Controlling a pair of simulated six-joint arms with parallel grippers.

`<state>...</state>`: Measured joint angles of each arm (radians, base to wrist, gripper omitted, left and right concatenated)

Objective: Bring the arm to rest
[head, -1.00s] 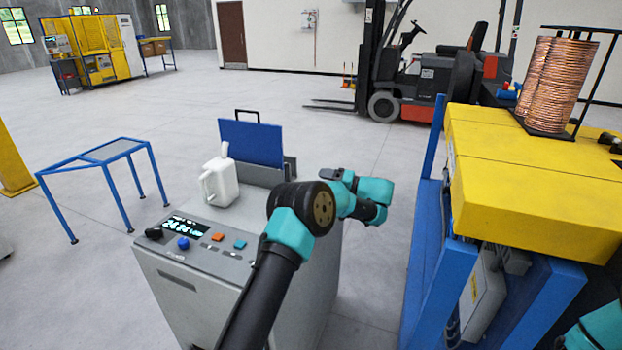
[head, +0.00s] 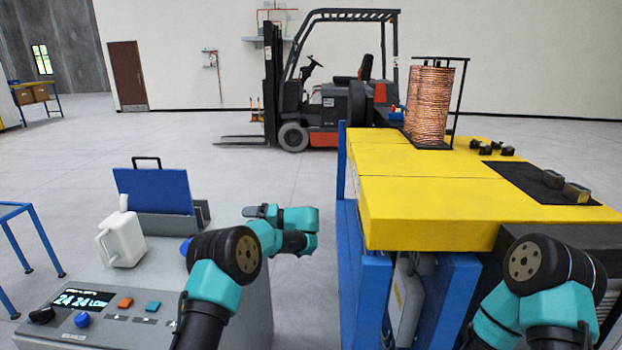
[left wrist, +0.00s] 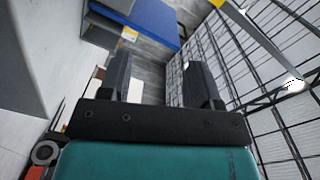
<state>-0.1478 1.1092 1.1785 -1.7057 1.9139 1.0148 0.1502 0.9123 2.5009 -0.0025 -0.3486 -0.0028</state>
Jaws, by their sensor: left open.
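My left arm rises from the bottom of the head view, in front of the grey console. Its gripper (head: 256,212) is beyond the console's right side and left of the yellow-topped machine, apart from both. In the left wrist view the left gripper (left wrist: 158,65) has its two dark fingers spread, with nothing between them. My right arm shows at the lower right of the head view, in front of the yellow-topped machine; its gripper is not seen.
The grey console (head: 130,322) carries a white jug (head: 124,243) and a blue panel (head: 152,190). The yellow-topped machine (head: 430,212) on the right holds copper coils (head: 428,105). A forklift (head: 335,105) stands behind. Open floor lies between console and forklift.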

